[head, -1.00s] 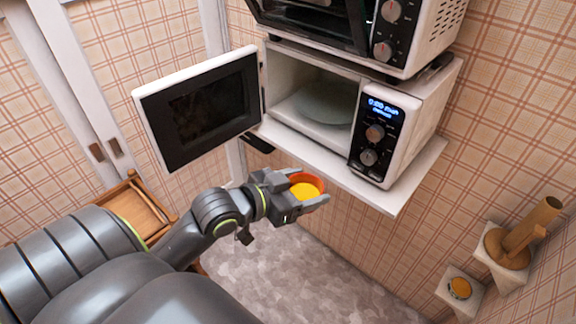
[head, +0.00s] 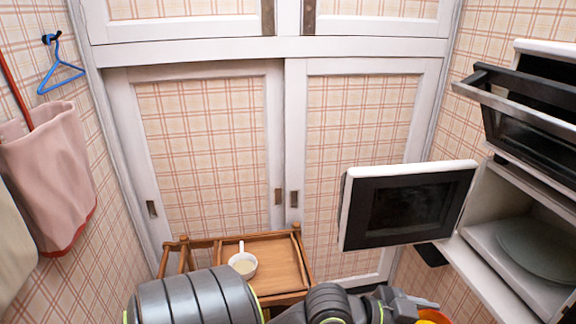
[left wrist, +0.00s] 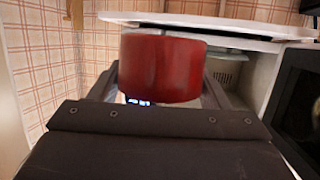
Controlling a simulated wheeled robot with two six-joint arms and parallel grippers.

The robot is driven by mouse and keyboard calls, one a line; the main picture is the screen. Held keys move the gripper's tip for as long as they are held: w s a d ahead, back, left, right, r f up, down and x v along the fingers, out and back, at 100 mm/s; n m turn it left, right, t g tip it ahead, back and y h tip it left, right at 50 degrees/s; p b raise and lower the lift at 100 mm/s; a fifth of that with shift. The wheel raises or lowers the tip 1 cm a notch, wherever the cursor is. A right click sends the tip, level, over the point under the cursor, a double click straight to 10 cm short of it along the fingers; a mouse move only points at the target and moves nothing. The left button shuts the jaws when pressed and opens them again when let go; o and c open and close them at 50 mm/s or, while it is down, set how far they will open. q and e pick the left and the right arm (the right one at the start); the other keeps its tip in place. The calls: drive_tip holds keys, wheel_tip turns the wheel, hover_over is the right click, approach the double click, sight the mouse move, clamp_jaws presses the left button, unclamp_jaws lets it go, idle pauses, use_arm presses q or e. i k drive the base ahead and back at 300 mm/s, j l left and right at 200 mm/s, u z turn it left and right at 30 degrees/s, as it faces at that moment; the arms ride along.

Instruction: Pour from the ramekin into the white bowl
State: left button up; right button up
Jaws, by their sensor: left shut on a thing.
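The ramekin (head: 434,317) is orange-red with yellow contents and sits at the bottom edge of the head view, partly cut off. In the left wrist view its dark red side (left wrist: 162,68) fills the space between the fingers. My left gripper (head: 418,303) is shut on the ramekin, in front of the open microwave. The white bowl (head: 243,265) stands upright on the wooden cart, left of the gripper, with pale contents and a white handle-like piece sticking up. My right gripper is out of view.
The wooden cart (head: 279,272) has a raised rail and free room right of the bowl. The microwave door (head: 408,205) hangs open behind the ramekin. The microwave (head: 520,245) with its plate is at right, beneath an oven (head: 525,105). Sliding cabinet doors (head: 210,160) close off the back.

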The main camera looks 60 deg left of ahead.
sight(245, 264)
drive_tip(key=i+j+u, duration=0.1)
drive_tip(key=u, duration=0.25)
drive_tip(key=i+j+u, duration=0.15)
drive_tip(key=u, duration=0.2)
drive_tip(key=i+j+u, duration=0.15)
drive_tip(key=u, duration=0.15)
drive_tip(key=i+j+u, duration=0.2)
drive_tip(key=j+u, duration=0.2)
drive_tip(key=i+j, duration=0.05)
drive_tip(key=j, duration=0.05)
